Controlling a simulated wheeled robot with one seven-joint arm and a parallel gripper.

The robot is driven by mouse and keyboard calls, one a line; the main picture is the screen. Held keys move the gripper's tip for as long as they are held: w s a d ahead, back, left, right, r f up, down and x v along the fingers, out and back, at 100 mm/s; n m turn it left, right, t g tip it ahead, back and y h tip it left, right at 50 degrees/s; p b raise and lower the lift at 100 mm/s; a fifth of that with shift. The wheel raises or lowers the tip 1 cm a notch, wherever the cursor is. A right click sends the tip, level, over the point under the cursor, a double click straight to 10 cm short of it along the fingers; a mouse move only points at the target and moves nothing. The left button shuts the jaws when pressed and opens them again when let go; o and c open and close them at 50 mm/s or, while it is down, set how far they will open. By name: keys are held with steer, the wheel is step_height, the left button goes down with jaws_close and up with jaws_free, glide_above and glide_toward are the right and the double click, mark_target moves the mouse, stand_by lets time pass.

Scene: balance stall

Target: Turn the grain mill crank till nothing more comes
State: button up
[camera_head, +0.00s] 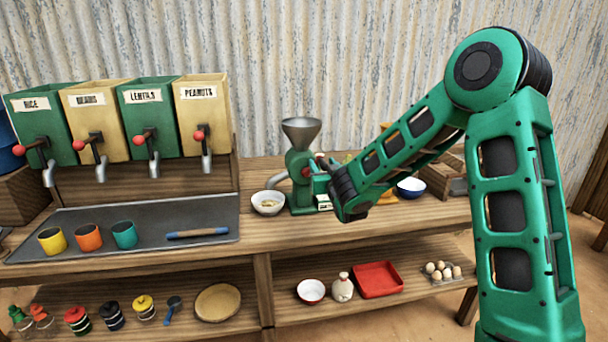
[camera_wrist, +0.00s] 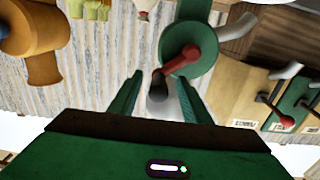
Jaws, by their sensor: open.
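The green grain mill (camera_head: 301,178) stands on the counter, with a grey metal hopper (camera_head: 299,130) on top. A white bowl (camera_head: 268,203) with some pale contents stands at its left, below the grey spout (camera_head: 277,180). In the wrist view the mill's round green body (camera_wrist: 188,55) shows with a red crank arm (camera_wrist: 183,60) ending in a dark grip (camera_wrist: 157,88). My gripper (camera_wrist: 160,85) is open, its two green fingers on either side of the dark grip. I cannot tell whether they touch it. In the head view my arm hides the fingers and most of the crank.
Dispensers (camera_head: 147,115) for rice, beans, lentils and peanuts stand at the left. A blue bowl (camera_head: 411,187) and a wooden crate (camera_head: 437,178) stand right of the mill, close to my arm.

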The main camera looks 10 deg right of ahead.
steer(key=shift+s+r, duration=0.1)
steer(key=shift+s, duration=3.8)
steer(key=shift+d, duration=0.15)
steer(key=s+d+f+m+g+h, duration=0.25)
steer(key=s+d+g, duration=0.25)
steer(key=s+d, duration=0.5)
steer(key=s+d+f+m+g+h, duration=0.1)
steer(key=s+d+m+g+h, duration=0.3)
steer(key=s+d, duration=0.6)
steer(key=s+a+f+g+y, duration=0.1)
steer(key=s+g+y, duration=0.2)
steer(key=s, duration=1)
steer(key=s+a+g+y, duration=0.2)
steer(key=s+g, duration=0.4)
steer(key=s, duration=0.8)
steer(key=shift+s+a+f+y, duration=0.25)
steer(key=shift+f+y, duration=0.15)
steer(key=shift+y, duration=0.45)
